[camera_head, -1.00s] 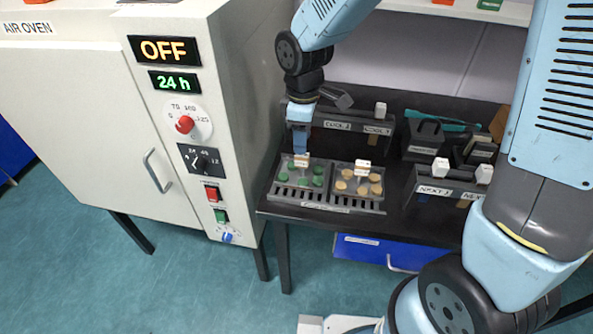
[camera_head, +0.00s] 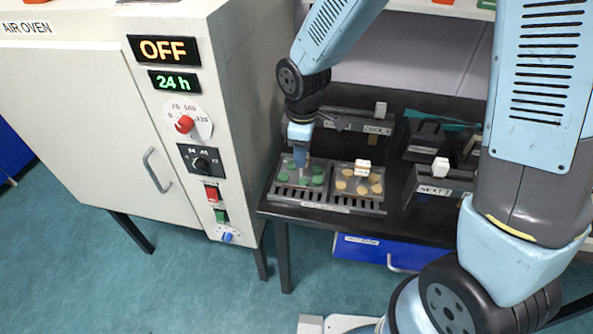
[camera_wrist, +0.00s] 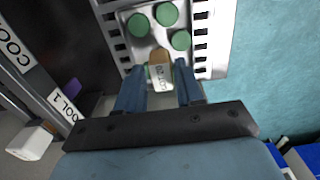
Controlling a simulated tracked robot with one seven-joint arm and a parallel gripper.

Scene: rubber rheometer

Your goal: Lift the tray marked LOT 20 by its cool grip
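The tray with green discs (camera_head: 290,187) sits in the left half of a grey slotted rack (camera_head: 325,205) on the black table. In the wrist view its metal plate (camera_wrist: 153,40) carries green discs and a tan grip (camera_wrist: 160,56) with a white label starting "LOT"; the digits are hard to read. My gripper (camera_wrist: 160,66) is open, with one finger on each side of this grip. I see no clear contact. In the head view my gripper (camera_head: 301,158) hides the grip. The tray with orange discs (camera_head: 352,185) and a white-labelled grip (camera_head: 362,165) sits in the right half.
The air oven (camera_head: 75,120) stands left with its door shut, display "OFF" and "24 h". Behind the rack is a dark COOL stand (camera_head: 350,120) with a white block. A NEXT stand (camera_head: 430,190) is at the right, partly behind my arm.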

